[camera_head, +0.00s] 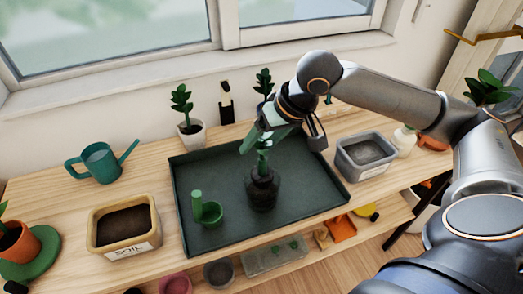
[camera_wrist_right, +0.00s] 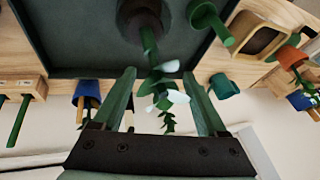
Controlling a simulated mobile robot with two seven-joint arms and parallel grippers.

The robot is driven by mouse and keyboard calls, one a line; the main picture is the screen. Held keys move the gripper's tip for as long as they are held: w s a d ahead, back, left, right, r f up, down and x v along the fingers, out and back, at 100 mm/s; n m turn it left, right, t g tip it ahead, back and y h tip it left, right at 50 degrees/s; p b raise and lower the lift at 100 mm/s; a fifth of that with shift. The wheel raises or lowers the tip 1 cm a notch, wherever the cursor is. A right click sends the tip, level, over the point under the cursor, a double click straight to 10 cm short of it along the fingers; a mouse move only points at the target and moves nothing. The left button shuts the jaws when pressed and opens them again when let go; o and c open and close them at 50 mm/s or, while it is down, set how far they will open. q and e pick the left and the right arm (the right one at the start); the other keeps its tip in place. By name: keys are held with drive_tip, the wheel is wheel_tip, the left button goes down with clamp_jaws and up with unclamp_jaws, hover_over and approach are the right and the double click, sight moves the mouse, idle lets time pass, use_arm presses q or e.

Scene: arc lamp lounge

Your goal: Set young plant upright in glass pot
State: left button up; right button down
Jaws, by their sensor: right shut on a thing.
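My right gripper (camera_head: 265,137) is shut on the plant above the pot. In the wrist view, the plant's leaves (camera_wrist_right: 160,85) lie between the two green fingers. My left gripper is out of view.
A green scoop (camera_head: 209,212) lies on the tray left of the pot. A soil bin (camera_head: 124,243) and teal watering can (camera_head: 101,162) stand left; a grey bin (camera_head: 365,155) stands right. A white-potted plant (camera_head: 190,128) stands behind. The tray's right side is clear.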

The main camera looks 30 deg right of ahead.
wheel_tip(320, 180, down, 2)
drive_tip(key=shift+s+f, duration=0.1)
drive_tip(key=shift+f, duration=0.4)
drive_tip(key=shift+a+f, duration=0.1)
drive_tip(key=shift+f, duration=0.05)
unclamp_jaws()
drive_tip(key=shift+r, duration=0.3)
drive_tip(key=p+v, duration=0.1)
drive_tip(key=v, duration=1.1)
drive_tip(key=shift+r, duration=0.2)
